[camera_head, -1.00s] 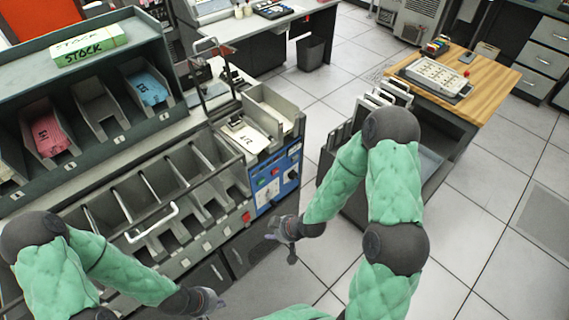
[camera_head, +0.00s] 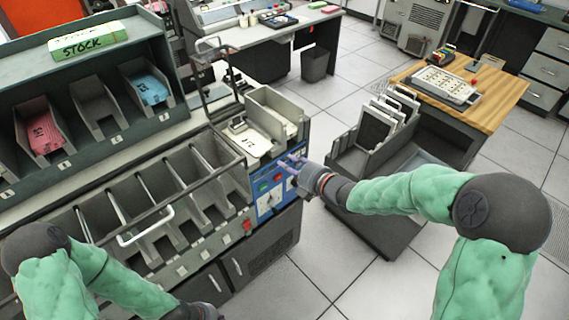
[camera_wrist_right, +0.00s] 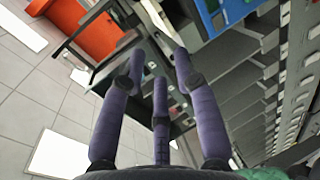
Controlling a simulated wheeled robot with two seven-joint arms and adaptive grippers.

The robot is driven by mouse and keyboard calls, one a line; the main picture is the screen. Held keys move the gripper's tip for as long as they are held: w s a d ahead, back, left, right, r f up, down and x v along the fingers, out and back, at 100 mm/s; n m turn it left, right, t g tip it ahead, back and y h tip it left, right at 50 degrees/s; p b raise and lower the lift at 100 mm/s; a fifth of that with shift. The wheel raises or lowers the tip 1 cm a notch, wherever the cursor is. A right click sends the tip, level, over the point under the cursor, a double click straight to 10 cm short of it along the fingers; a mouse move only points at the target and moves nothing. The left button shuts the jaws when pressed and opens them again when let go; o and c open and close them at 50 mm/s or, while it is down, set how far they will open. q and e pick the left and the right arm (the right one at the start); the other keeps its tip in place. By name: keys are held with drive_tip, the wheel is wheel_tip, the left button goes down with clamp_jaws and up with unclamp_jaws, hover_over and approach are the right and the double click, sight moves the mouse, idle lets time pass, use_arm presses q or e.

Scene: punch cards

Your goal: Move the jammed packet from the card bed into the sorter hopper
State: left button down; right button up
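A pale packet (camera_head: 250,143) with dark marks lies in the card bed (camera_head: 238,125) on top of the sorter. A grey-walled bin (camera_head: 277,110) that looks like the hopper stands just right of and behind it; I cannot be sure which compartment is the hopper. My right gripper (camera_head: 289,162) is in front of the sorter's blue control panel, right of and below the packet, apart from it. The right wrist view shows its purple fingers (camera_wrist_right: 155,65) spread with nothing between them. My left gripper (camera_head: 197,312) is at the bottom edge, mostly cut off.
A row of sorter pockets (camera_head: 150,195) with a white handle runs along the left. A stock rack (camera_head: 100,100) holds pink and blue packets behind it. A dark cart (camera_head: 370,155) with upright panels and a wooden-topped table (camera_head: 490,103) stand right. Open floor lies between.

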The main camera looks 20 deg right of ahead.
drive_tip(key=b, duration=0.1)
approach(262, 150)
drive_tip(key=shift+w+a, duration=0.7)
drive_tip(key=shift+w, duration=0.8)
drive_tip(key=w+f+b, duration=0.1)
drive_tip(key=w+a+f+b, duration=0.1)
drive_tip(key=shift+w+b, duration=0.25)
drive_tip(key=shift+b, duration=0.05)
drive_tip(key=shift+b+x, duration=1.3)
drive_tip(key=shift+x, duration=0.75)
drive_tip(key=shift+w, duration=0.25)
